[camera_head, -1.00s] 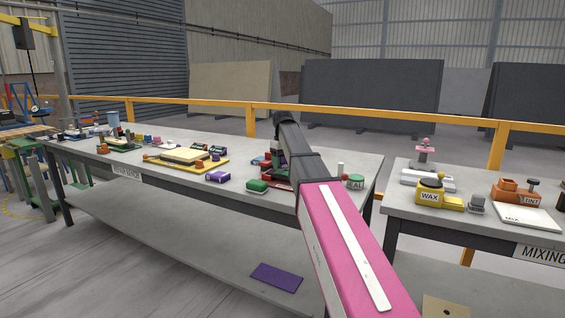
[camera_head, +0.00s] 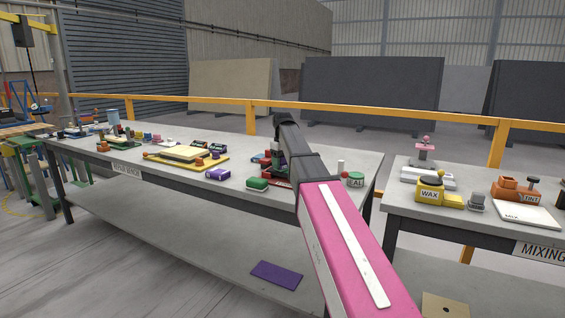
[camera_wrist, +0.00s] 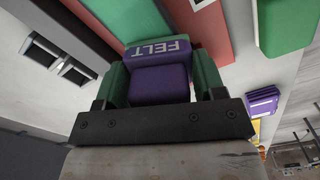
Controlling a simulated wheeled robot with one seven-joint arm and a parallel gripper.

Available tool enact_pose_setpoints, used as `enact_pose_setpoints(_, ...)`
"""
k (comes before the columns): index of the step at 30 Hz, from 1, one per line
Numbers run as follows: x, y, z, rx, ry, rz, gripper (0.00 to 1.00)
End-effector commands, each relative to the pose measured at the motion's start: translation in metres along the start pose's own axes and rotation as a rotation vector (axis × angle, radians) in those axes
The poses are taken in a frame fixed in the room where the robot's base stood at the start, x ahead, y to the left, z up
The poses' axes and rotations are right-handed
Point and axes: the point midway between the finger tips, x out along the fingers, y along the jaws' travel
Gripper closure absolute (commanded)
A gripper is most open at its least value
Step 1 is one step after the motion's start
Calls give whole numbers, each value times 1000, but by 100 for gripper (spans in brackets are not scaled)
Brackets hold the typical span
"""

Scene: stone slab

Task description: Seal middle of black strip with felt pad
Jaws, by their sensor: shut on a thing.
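My gripper (camera_wrist: 160,70) is shut on the purple felt pad (camera_wrist: 158,85), which carries a white FELT label and sits between the green fingers in the wrist view. In the head view my gripper (camera_head: 279,163) is over the long bench, partly hidden by my pink arm. Beyond the pad in the wrist view lie a red surface (camera_wrist: 200,35) and a green one (camera_wrist: 125,15). A dark band (camera_wrist: 75,32) runs beside them at the upper left; I cannot tell whether it is the black strip. No contact between pad and strip can be made out.
The grey bench (camera_head: 330,213) holds a green pad (camera_head: 257,184), a purple block (camera_head: 217,174) and a green SEAL tub (camera_head: 355,180) close around my gripper. A yellow tray (camera_head: 185,165) stands farther left. The mixing bench (camera_head: 440,225) stands right, across a gap.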

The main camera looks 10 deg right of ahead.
Motion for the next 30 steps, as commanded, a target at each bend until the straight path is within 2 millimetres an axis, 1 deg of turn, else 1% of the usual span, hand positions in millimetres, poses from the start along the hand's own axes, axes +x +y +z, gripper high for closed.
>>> enact_pose_setpoints(12,5,0,1,0,0,0,59)
enact_pose_setpoints(17,4,3,9,1,0,0,59)
enact_pose_setpoints(24,3,10,26,1,0,0,59)
enact_pose_setpoints(30,2,12,30,0,0,0,59)
